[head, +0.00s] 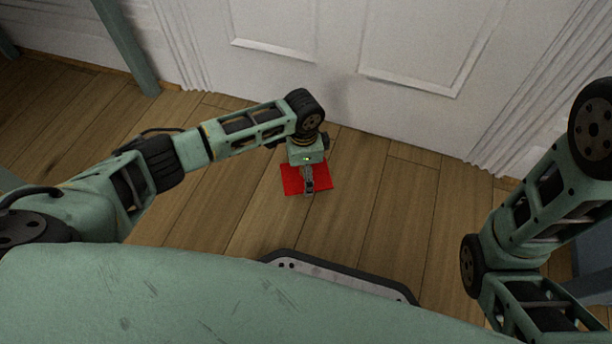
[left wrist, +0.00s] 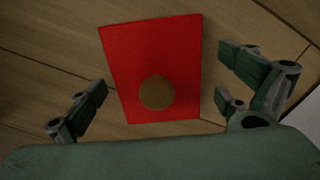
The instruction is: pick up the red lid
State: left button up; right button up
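The red lid (head: 292,180) is a flat red square lying on the wooden floor in front of the white door. In the left wrist view the lid (left wrist: 150,50) shows a round brown spot (left wrist: 157,92) near its lower middle. My left gripper (head: 308,187) points down over the lid and hides part of it in the head view. In the left wrist view its fingers (left wrist: 165,100) are spread wide on either side of the lid, with nothing between them held. I cannot tell the exact height above the lid. My right gripper is not in view; only my right arm shows.
The white panelled door (head: 420,60) stands just beyond the lid. A green post (head: 125,45) stands at the upper left. A blue-grey object (head: 592,250) shows at the right edge. The wooden floor (head: 385,220) around the lid is clear.

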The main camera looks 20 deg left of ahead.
pick_arm(q)
jog(key=c, duration=1.1)
jog(key=shift+s+f, duration=0.1)
jog(key=shift+c, duration=0.3)
